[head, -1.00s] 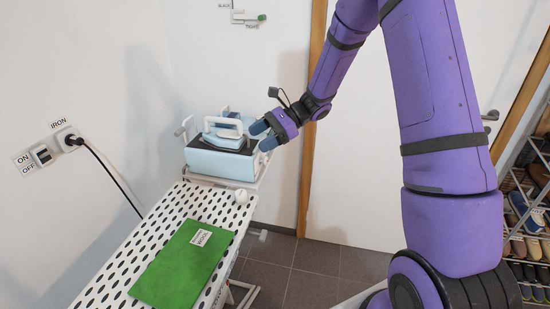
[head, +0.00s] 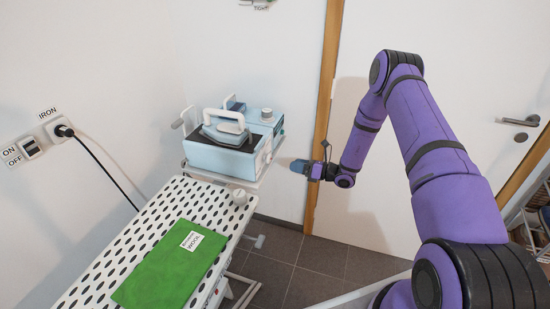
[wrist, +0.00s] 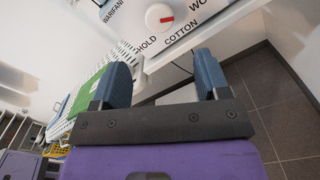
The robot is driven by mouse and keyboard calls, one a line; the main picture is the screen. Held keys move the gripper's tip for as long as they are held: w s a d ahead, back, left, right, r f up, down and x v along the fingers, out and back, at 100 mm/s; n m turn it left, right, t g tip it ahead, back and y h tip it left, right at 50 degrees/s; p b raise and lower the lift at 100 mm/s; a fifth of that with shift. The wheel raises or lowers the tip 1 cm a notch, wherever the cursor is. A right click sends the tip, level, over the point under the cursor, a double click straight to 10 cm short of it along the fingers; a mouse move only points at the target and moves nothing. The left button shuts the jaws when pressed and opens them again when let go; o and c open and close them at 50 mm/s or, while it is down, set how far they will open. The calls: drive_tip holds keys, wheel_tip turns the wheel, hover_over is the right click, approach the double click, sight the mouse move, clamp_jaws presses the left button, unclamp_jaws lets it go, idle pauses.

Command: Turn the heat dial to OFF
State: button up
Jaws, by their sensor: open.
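The heat dial (wrist: 159,17) is a round white knob with a red mark at its right side in the wrist view. It sits on the white panel of the iron station (head: 225,160). The printed words HOLD, COTTON and part of WO show around it; other lettering is cut off by the frame edge. In the head view the dial's panel is seen too obliquely to read. My gripper (head: 298,166) is to the right of the station, apart from it. In the wrist view my gripper (wrist: 163,75) has its two blue fingers wide apart, empty, with the dial beyond them.
An iron (head: 224,128) rests on top of the station. The perforated ironing board (head: 165,205) holds a green cloth (head: 172,265) labelled WOOL. A black cord (head: 102,170) runs down from the wall plug. Floor to the board's right is open.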

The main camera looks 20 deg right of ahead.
sight(270, 160)
drive_tip(key=x, duration=1)
drive_tip(key=shift+w+a, duration=0.2)
drive_tip(key=shift+a, duration=0.1)
drive_tip(key=shift+c, duration=0.5)
drive_tip(key=c, duration=0.8)
